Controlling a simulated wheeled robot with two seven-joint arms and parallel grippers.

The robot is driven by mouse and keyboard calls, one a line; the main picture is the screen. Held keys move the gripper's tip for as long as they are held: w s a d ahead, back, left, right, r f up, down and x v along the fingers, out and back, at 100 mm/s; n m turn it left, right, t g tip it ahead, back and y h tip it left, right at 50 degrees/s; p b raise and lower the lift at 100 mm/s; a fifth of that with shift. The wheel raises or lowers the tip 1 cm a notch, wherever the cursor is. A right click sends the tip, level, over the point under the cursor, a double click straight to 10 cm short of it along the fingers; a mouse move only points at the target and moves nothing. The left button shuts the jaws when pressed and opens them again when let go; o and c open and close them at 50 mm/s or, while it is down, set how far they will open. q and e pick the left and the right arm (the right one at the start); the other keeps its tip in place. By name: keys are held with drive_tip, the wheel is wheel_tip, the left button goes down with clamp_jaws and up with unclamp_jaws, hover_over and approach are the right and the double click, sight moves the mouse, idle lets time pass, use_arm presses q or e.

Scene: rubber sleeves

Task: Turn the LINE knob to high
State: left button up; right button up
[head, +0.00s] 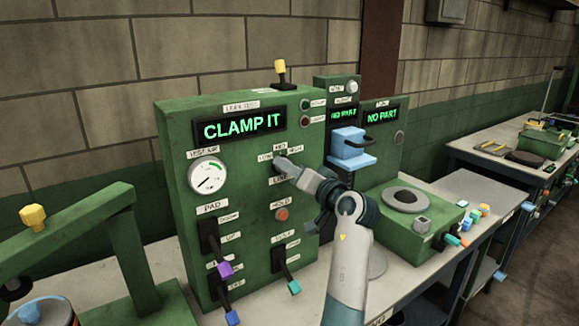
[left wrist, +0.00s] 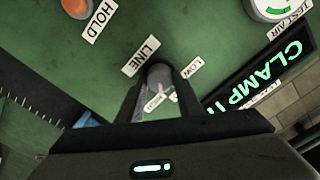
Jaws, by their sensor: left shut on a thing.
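The LINE knob (left wrist: 159,76) is a small grey knob on the front of the green test panel (head: 160,125), below the lit "CLAMP IT" display (head: 242,128). My left gripper (head: 284,166) reaches it from the front, and its fingers are shut on the knob. The wrist view shows the two dark fingers on either side of it. The LINE label (left wrist: 141,55) and the LOW label (left wrist: 192,67) are readable there. Another label is partly covered by the fingers. I cannot tell which setting the knob points to. My right gripper is not in view.
A round gauge (head: 207,177) is left of the knob. An orange HOLD button (head: 282,214) and levers with purple (head: 224,269) and teal (head: 293,287) tips are below. A green fixture (head: 410,232) stands at right; a green frame (head: 130,235) stands at left.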

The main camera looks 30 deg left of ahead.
use_arm(q)
drive_tip(key=shift+m, duration=0.6)
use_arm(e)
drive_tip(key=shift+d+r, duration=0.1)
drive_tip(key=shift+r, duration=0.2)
use_arm(q)
drive_tip(key=o, duration=1)
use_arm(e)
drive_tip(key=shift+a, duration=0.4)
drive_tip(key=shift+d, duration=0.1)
